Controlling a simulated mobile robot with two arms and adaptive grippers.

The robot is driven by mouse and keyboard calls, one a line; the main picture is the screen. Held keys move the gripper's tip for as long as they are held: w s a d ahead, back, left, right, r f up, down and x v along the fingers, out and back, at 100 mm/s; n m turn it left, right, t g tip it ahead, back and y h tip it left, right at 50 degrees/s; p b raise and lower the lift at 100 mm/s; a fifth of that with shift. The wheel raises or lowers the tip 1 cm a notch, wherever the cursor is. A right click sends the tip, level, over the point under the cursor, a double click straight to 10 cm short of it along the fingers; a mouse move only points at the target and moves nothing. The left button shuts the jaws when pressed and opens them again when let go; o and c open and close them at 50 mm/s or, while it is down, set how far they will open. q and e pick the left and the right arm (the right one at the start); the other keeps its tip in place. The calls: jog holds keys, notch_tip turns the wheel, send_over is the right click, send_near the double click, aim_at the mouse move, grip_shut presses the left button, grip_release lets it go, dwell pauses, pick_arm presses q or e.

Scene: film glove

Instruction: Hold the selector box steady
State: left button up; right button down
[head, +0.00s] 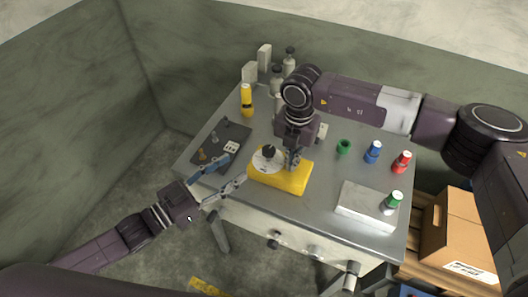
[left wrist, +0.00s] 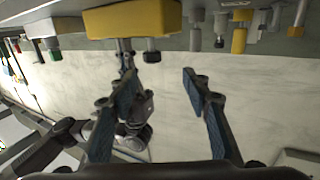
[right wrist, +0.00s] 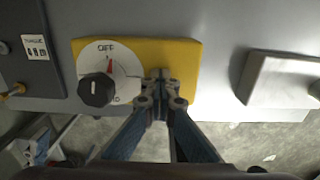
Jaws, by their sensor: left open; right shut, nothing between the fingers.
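The yellow selector box (head: 280,182) lies on the grey table near its front edge. Its white dial plate (right wrist: 122,62) reads OFF at the top, with a red mark and a black knob (right wrist: 97,91). My left gripper (head: 236,169) is open at the box's left end, fingertips close to it; I cannot tell if they touch. In the left wrist view the box (left wrist: 133,19) is beyond the fingertips, not between them. My right gripper (head: 293,164) is shut and empty, pointing down over the box, right of the knob. Its fingertips (right wrist: 159,82) overlap the yellow face; contact is unclear.
A dark panel (head: 215,142) lies left of the box. A yellow bottle (head: 246,100) and grey bottles stand behind. Green (head: 343,146), blue (head: 373,152) and red (head: 401,162) items stand to the right, near a white block (head: 366,206). A cardboard box (head: 462,235) is beyond the table.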

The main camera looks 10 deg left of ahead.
aim_at(265, 154)
pick_arm(q)
jog(key=shift+h, duration=0.3)
jog(key=x, duration=0.7)
jog(key=s+d+x, duration=0.1)
jog(key=x, duration=0.2)
jog(key=shift+w+d+f, duration=0.1)
jog(key=shift+w+d, duration=0.15)
jog(key=shift+w, duration=0.1)
jog(key=shift+c, duration=0.6)
jog(key=c, duration=1)
jog(key=shift+s+d, duration=0.1)
jog(key=shift+c, duration=0.2)
